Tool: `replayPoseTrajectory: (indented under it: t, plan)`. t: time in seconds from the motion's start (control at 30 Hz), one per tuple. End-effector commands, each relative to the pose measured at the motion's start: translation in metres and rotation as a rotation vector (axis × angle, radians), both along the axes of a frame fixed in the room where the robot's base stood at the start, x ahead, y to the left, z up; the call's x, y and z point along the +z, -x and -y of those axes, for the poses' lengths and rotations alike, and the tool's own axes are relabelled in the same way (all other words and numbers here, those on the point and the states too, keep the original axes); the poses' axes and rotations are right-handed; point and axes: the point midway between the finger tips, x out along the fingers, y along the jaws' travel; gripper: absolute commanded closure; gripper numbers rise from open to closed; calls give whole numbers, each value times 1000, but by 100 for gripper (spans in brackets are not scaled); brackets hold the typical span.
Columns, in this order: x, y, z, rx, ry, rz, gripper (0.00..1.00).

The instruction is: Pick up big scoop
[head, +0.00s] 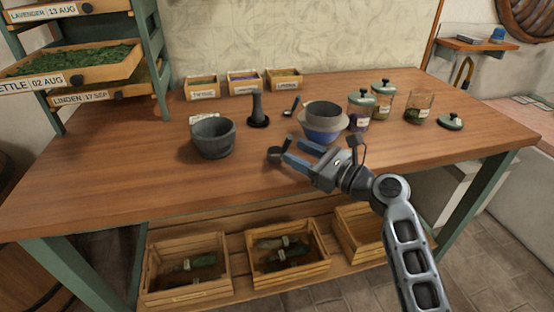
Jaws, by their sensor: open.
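The larger dark scoop's round bowl (275,155) shows on the wooden table, left of the bowls and near the front. It lies just beyond my gripper's fingers; its handle is hard to tell apart from them. My gripper (302,155) is open, low over the table, with its blue-grey fingers pointing left toward the scoop. I cannot tell whether a finger touches it. A smaller scoop (289,111) with a blue handle lies farther back, left of the stacked bowls.
Stacked bowls (322,125) stand just behind my gripper. A stone mortar (213,139) and a pestle (258,110) stand to the left. Glass jars (361,112) stand to the right, small label boxes (243,83) at the back. The table's front left (110,190) is clear.

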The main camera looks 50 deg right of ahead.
Motion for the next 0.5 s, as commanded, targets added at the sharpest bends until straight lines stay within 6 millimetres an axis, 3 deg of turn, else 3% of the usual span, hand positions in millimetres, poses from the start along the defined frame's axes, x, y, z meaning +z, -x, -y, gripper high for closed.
replayPoseTrajectory:
  t: [0.5]
  plan:
    - [0, -61, -1, 0, 3, -1, 52]
